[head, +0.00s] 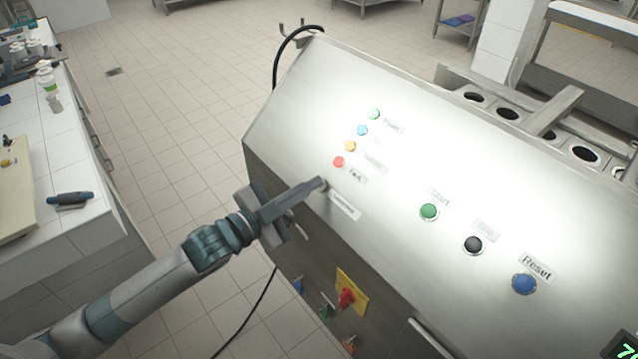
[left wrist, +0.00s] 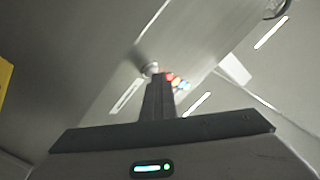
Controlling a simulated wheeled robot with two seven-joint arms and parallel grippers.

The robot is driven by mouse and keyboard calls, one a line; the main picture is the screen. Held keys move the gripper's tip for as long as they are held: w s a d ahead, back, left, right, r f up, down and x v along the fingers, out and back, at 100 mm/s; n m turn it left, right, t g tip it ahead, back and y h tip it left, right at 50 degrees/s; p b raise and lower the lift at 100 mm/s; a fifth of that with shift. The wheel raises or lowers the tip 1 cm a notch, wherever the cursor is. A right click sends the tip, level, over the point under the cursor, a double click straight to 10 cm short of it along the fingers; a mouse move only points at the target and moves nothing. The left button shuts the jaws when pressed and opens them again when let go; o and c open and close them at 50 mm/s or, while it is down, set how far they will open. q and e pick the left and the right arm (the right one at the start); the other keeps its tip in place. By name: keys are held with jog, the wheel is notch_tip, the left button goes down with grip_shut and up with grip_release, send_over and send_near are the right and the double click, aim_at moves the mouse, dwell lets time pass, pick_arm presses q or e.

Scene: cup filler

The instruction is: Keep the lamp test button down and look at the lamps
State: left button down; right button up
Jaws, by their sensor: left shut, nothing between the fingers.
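The lamps form a slanting row on the panel's upper left in the head view: green (head: 375,114), blue (head: 362,130), orange (head: 350,146) and red (head: 339,162). My right gripper is not in view.
The sloped steel panel also carries a green Start button (head: 429,211), a black button (head: 473,244) and a blue Reset button (head: 524,283). A red knob on a yellow plate (head: 350,292) sits on the front below. A tiled counter (head: 88,215) stands at left.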

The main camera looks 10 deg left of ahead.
pick_arm(q)
jog(key=shift+s+a+r+p, duration=0.35)
jog(key=shift+s+r+p, duration=0.05)
jog(key=shift+r+p, duration=0.25)
jog(key=s+a+r+p, duration=0.2)
jog(key=r+p, duration=0.1)
jog(key=shift+s+r, duration=0.3)
jog(key=shift+s, duration=0.05)
dwell(0.4)
dwell(0.4)
